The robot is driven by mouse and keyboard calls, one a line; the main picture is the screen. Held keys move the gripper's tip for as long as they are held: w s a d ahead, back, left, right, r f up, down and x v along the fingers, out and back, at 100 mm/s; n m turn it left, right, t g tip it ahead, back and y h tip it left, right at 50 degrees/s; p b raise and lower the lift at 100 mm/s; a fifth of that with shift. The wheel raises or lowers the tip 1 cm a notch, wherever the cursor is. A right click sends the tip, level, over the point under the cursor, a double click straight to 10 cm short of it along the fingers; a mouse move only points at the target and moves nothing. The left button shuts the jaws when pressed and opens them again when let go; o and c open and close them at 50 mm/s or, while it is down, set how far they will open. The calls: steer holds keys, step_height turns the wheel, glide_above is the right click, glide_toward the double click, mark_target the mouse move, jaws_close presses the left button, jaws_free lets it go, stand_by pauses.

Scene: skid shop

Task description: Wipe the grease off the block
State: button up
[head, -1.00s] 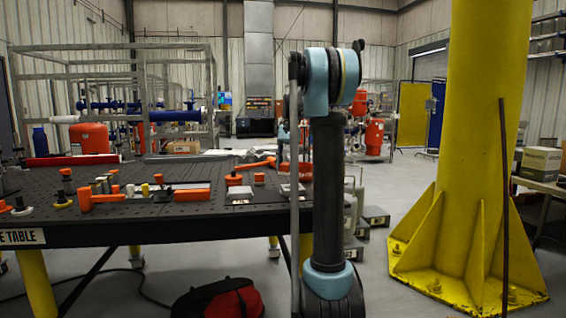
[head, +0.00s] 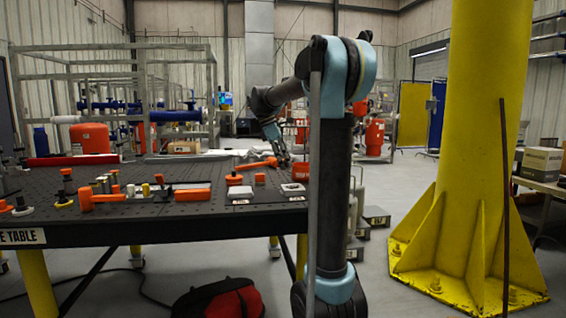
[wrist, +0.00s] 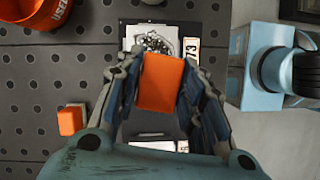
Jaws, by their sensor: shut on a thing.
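My gripper (wrist: 160,85) is shut on an orange block-shaped piece (wrist: 161,82) in the wrist view. A pale block (wrist: 129,38) with a dark, speckled smear on top and a tag reading 73 lies just above the piece in that view; whether they touch cannot be told. In the head view this seems to be the right-hand pale block (head: 292,188) near the table's front edge. A second pale block (head: 240,192) lies to its left. In the head view my gripper (head: 284,160) is small over the table's right end, and its held piece is not clear there.
A small orange block (wrist: 70,119) and an orange container (wrist: 37,10) stand on the perforated table (wrist: 25,80). Orange clamps (head: 103,197) and other tools fill the table's left part. A yellow column (head: 487,120) stands to the right. A red-black bag (head: 218,299) lies on the floor.

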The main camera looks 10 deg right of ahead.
steer(key=shift+a+r+n+t, duration=0.15)
steer(key=shift+n+t, duration=0.25)
steer(key=shift+n, duration=0.5)
